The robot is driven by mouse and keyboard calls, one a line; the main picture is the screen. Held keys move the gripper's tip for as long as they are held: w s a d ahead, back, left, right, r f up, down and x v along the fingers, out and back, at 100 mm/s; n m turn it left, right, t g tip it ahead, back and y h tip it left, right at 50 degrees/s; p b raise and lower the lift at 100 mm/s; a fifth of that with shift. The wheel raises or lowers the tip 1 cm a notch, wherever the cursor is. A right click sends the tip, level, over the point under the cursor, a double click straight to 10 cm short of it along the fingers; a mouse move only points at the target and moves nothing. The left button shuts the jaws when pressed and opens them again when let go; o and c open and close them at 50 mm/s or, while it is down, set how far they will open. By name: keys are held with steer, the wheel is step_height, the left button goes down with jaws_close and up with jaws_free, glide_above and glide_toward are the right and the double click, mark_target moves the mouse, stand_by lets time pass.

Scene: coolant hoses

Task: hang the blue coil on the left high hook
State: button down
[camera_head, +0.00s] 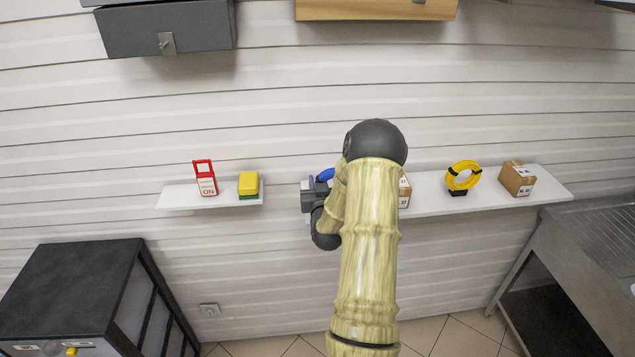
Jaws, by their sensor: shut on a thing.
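My gripper (317,192) is near the middle of the picture, at the left end of the right-hand shelf, partly hidden by my own arm. It is shut on the blue coil (325,175), of which only a small blue piece shows beside the gripper and the arm. A small metal fitting (166,43) is on the front of the grey cabinet at the upper left. It may be the left high hook, but it is too small to tell. It is well above and left of my gripper.
A white shelf (440,206) bears a yellow coil (463,176) and cardboard boxes (517,179). A wooden cabinet (375,9) hangs above. The wall between is bare.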

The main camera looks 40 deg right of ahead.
steer(key=shift+f, duration=0.15)
steer(key=c, duration=1.3)
jaws_free()
steer(key=shift+p, duration=0.4)
